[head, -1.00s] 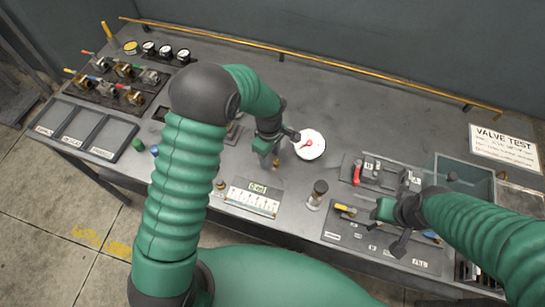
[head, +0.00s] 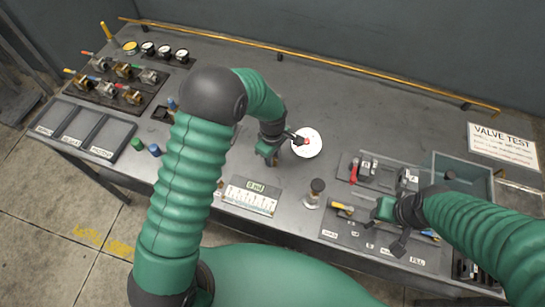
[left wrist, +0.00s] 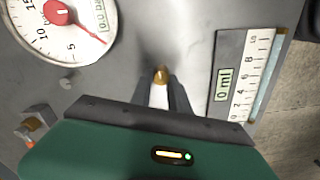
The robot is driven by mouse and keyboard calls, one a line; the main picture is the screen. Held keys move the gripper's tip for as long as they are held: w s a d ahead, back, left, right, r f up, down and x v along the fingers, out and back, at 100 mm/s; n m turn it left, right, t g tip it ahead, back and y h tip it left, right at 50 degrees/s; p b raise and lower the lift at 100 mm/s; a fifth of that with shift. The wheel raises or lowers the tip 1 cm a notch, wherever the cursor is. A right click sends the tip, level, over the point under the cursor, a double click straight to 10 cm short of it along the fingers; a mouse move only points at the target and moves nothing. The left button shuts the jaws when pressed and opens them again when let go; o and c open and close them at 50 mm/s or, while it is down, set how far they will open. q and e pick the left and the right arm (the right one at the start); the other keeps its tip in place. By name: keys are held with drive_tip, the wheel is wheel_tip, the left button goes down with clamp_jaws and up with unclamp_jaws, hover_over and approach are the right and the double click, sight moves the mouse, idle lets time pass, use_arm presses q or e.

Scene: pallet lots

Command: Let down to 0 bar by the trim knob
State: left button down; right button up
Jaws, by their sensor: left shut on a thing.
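The small brass trim knob (left wrist: 160,76) shows in the left wrist view between the fingertips of my left gripper (left wrist: 161,84), which is shut on it. In the head view my left gripper (head: 271,159) is low over the bench, just left of the white round gauge (head: 312,148), and it hides the knob. The gauge also shows in the left wrist view (left wrist: 75,28), cut off at the top. Its red needle points down and right, past the 5 mark. Its small digital readout is partly cut off.
A white scale plate reading 0 ml (head: 250,197) lies in front of the left gripper. A dark-capped post (head: 315,193) stands right of it. A red-handled valve (head: 354,170) is farther right. Valves (head: 120,80) and trays (head: 80,130) fill the left end. The back middle is clear.

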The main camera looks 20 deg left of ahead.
use_arm(q)
drive_tip(key=shift+s+d+f, duration=0.1)
drive_tip(key=shift+s+d, duration=0.05)
drive_tip(key=shift+d, duration=0.35)
drive_tip(key=shift+a, duration=0.2)
use_arm(e)
drive_tip(key=shift+d, duration=0.15)
